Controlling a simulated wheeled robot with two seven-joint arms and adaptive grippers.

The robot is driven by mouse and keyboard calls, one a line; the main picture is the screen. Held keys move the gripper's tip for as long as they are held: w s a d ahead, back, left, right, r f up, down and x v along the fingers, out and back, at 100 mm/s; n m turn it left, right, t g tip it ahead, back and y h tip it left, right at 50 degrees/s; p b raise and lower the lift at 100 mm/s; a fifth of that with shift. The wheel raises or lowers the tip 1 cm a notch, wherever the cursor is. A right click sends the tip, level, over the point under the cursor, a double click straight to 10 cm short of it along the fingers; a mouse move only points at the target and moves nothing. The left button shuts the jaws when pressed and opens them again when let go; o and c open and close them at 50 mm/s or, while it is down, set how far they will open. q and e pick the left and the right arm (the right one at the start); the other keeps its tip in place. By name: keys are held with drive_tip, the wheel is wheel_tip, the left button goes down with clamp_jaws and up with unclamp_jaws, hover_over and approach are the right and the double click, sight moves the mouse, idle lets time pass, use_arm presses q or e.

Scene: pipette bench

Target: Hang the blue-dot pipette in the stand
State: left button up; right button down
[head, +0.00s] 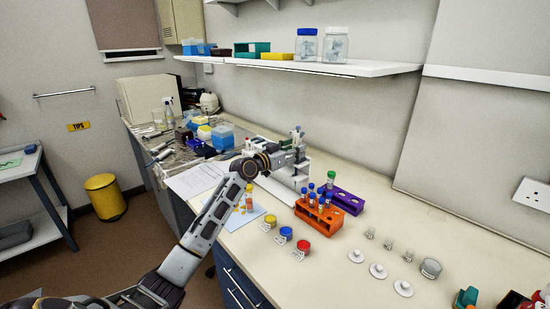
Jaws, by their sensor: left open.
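My left arm reaches up from the lower left, and its gripper (296,159) is at the white stand (291,184) on the bench. The gripper is open, but its fingers are small and partly lost against the stand. Slim upright pipettes (297,133) show at the top of the stand, just behind the gripper. The dots on them are too small to read, so I cannot tell which is the blue-dot pipette. My arm hides part of the stand and the bench. My right gripper is not in view.
An orange rack (320,218) with blue-capped tubes and a purple rack (345,201) stand right of the stand. Yellow, blue and red-lidded pots (286,234) are in front. White discs (378,271) and small clear vials lie to the right. A shelf (330,67) runs above.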

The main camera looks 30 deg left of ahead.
use_arm(q)
drive_tip(key=v, duration=1)
drive_tip(key=shift+s, duration=0.35)
drive_tip(key=shift+a, duration=0.15)
drive_tip(key=shift+r, duration=0.2)
idle(0.9)
wheel_tip(320, 180, up, 9)
drive_tip(key=p, duration=0.9)
drive_tip(key=shift+r+p, duration=0.45)
drive_tip(key=shift+p, duration=0.1)
